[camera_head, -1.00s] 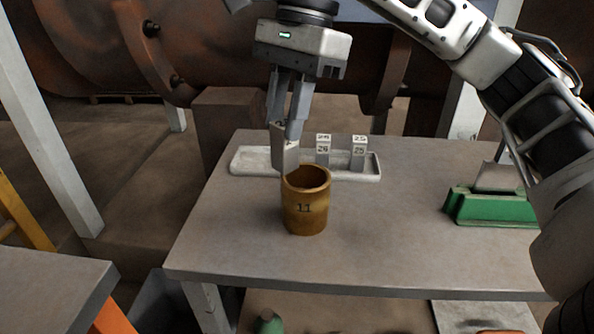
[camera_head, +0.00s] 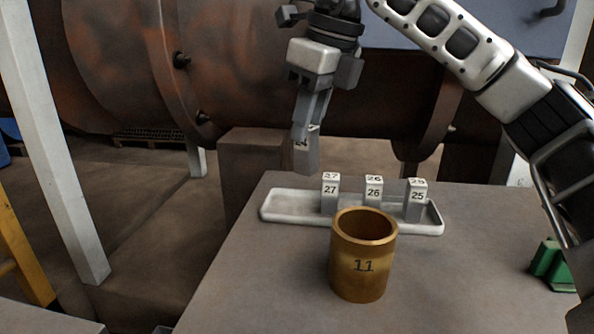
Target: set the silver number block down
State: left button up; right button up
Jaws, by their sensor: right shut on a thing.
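My right gripper (camera_head: 308,118) is shut on a silver number block (camera_head: 306,156) marked 24. It holds the block in the air, above and behind the left part of a shallow white tray (camera_head: 275,208). Silver blocks marked 27 (camera_head: 330,193), 26 (camera_head: 373,191) and 25 (camera_head: 416,199) stand upright in the tray. The tray's left end and its near left part are bare. My left gripper does not show.
A brass hollow cylinder (camera_head: 362,264) marked 11 stands on the grey table (camera_head: 250,275) in front of the tray. A green object (camera_head: 549,262) is at the right edge. The table's left part is clear. A brown box (camera_head: 247,160) stands behind the table.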

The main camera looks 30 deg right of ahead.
jog(key=w+f, duration=0.1)
jog(key=f, duration=0.2)
jog(key=w+f+b, duration=0.1)
jog(key=w+f, duration=0.1)
jog(key=f, duration=0.1)
jog(key=w+f, duration=0.2)
jog(key=f, duration=0.1)
jog(key=shift+w+f+b, duration=0.1)
jog(key=shift+w+b, duration=0.15)
jog(key=shift+b, duration=0.05)
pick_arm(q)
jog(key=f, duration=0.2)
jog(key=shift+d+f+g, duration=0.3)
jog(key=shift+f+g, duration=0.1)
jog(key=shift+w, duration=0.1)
pick_arm(e)
jog(key=shift+f, duration=0.15)
jog(key=o, duration=1)
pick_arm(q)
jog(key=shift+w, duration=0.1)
